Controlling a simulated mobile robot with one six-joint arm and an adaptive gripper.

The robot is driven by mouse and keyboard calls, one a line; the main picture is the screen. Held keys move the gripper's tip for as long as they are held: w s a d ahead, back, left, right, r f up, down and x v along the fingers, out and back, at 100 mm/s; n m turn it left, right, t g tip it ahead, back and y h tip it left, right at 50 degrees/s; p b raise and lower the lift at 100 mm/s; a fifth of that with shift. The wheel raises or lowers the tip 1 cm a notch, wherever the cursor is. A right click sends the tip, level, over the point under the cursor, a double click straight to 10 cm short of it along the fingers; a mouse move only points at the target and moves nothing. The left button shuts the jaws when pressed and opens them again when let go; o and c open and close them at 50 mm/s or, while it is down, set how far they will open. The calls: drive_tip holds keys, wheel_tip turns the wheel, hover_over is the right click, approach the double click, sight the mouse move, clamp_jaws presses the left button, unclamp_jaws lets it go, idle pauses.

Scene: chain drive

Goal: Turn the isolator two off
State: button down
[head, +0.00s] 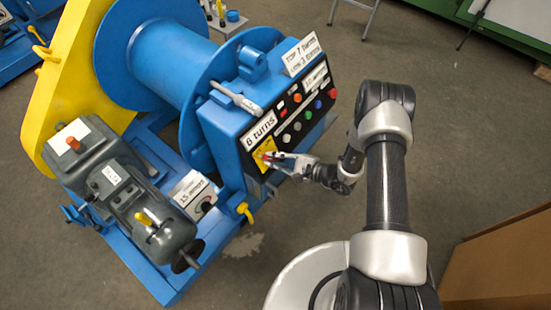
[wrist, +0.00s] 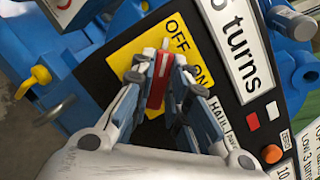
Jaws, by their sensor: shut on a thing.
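The isolator is a yellow plate (head: 262,163) with a red handle on the black face of the blue control box. In the wrist view the yellow plate (wrist: 128,62) carries the words OFF and ON, and the red handle (wrist: 158,82) stands between my fingers. My gripper (head: 273,157) reaches in from the right; in the wrist view the gripper (wrist: 160,84) is shut on the red handle, a finger on each side. The handle's upper end lies close to the OFF word.
The control box (head: 222,125) has several coloured buttons (head: 297,126) and a "6 turns" sign (head: 261,129) close to my gripper. A yellow-handled valve (head: 245,211) is below it. A blue drum (head: 165,65) and a grey motor (head: 100,180) lie left. The floor on the right is mostly free.

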drive_tip(key=c, duration=1.6)
unclamp_jaws()
drive_tip(key=shift+o, duration=0.2)
drive_tip(key=v, duration=1.2)
